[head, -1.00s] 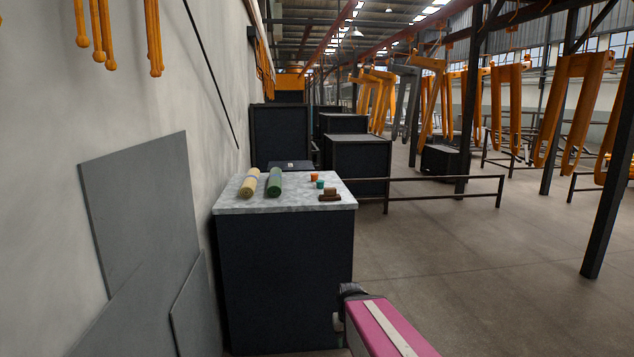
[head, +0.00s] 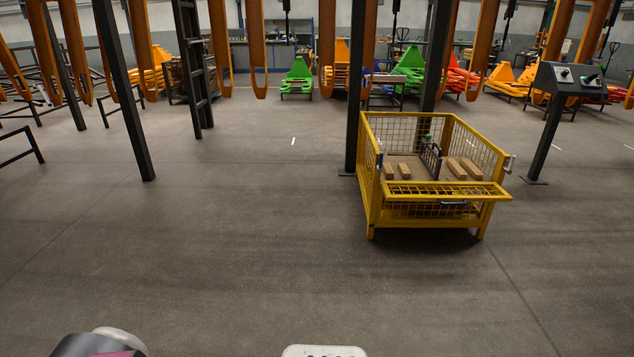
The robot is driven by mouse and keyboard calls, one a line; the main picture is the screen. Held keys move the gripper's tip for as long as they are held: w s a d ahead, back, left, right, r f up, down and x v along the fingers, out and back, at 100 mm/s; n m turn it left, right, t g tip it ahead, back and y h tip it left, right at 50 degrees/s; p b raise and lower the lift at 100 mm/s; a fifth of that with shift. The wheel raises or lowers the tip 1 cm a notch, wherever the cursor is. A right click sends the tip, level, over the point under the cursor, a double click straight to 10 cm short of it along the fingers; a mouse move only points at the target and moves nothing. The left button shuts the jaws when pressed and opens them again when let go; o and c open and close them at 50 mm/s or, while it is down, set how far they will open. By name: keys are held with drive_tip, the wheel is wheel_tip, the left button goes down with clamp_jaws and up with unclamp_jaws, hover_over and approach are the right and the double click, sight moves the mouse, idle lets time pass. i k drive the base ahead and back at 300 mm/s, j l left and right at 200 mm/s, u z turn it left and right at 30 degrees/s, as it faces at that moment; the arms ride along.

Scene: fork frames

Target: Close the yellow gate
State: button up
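A yellow wire-mesh crate stands on the floor right of centre in the head view, its left wall (head: 368,160) and right wall (head: 476,143) upright. Its front side, the yellow gate (head: 447,191), faces me. The gate's upper part appears folded outward and down, so the crate's front is low and open above it. A grey handle (head: 453,204) shows on the front. Part of my arm (head: 100,345) shows at the bottom left edge. My gripper is not in view, well away from the crate.
Several wooden blocks (head: 457,169) lie inside the crate. A black post (head: 356,90) stands close behind its left side, and a control box on a post (head: 573,78) stands to its right. The floor (head: 250,240) before the crate is clear. Orange hangers (head: 257,50) hang behind.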

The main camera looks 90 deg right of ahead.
sight(505, 196)
drive_tip(key=z, duration=4.3)
drive_tip(key=i+j+z, duration=0.15)
drive_tip(key=i+j, duration=0.25)
drive_tip(key=i, duration=0.4)
drive_tip(key=i+j+z, duration=0.15)
drive_tip(key=i+j, duration=0.4)
drive_tip(key=i, duration=0.2)
drive_tip(key=i+j+z, duration=0.15)
drive_tip(key=i+j, duration=0.45)
drive_tip(key=i, duration=0.15)
